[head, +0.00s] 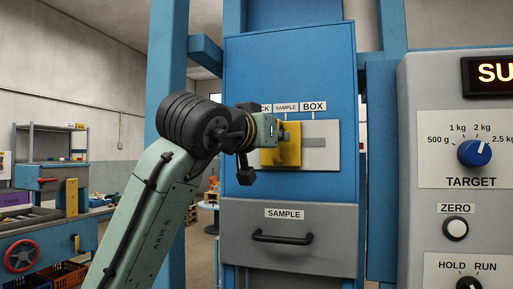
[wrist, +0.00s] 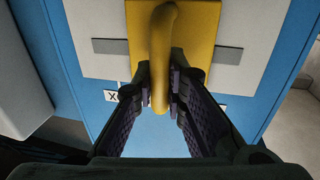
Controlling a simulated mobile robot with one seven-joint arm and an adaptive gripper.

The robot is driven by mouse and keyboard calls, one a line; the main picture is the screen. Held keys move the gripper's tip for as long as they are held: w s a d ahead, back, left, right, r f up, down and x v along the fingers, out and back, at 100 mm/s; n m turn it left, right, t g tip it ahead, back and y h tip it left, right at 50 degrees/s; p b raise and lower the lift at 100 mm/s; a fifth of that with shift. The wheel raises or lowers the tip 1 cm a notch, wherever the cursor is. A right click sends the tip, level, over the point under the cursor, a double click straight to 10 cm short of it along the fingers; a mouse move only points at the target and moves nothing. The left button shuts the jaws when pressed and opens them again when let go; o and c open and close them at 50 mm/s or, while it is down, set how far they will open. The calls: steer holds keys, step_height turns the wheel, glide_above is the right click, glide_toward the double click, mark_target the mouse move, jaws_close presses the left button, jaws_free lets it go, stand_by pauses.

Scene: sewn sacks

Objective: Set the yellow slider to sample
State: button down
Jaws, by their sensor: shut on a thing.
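The yellow slider (head: 291,157) sits on a pale plate (head: 322,158) on the blue cabinet. It is below the SAMPLE label (head: 286,107), near the middle of its slot (head: 314,142). In the wrist view, the yellow slider's upright handle (wrist: 162,45) stands between the two fingers of my gripper (wrist: 160,92), which is shut on it. Slot shows on both sides of the slider there. In the head view, my gripper (head: 279,132) covers part of the slider's left side. The left label, ending in CK (head: 266,107), is partly hidden. The BOX label (head: 314,106) is at right.
A grey drawer marked SAMPLE (head: 330,260) with a black handle (head: 282,237) is below the plate. At right stands a grey control panel (head: 428,95) with a blue TARGET knob (head: 474,153). A bench with a red handwheel (head: 21,255) is at far left.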

steer(key=shift+s+d+r, duration=0.2)
steer(key=shift+d+r, duration=0.1)
steer(key=shift+d, duration=0.1)
steer(key=c, duration=1.6)
jaws_free()
steer(key=shift+f, duration=0.1)
steer(key=v, duration=1.2)
steer(key=shift+d, duration=0.1)
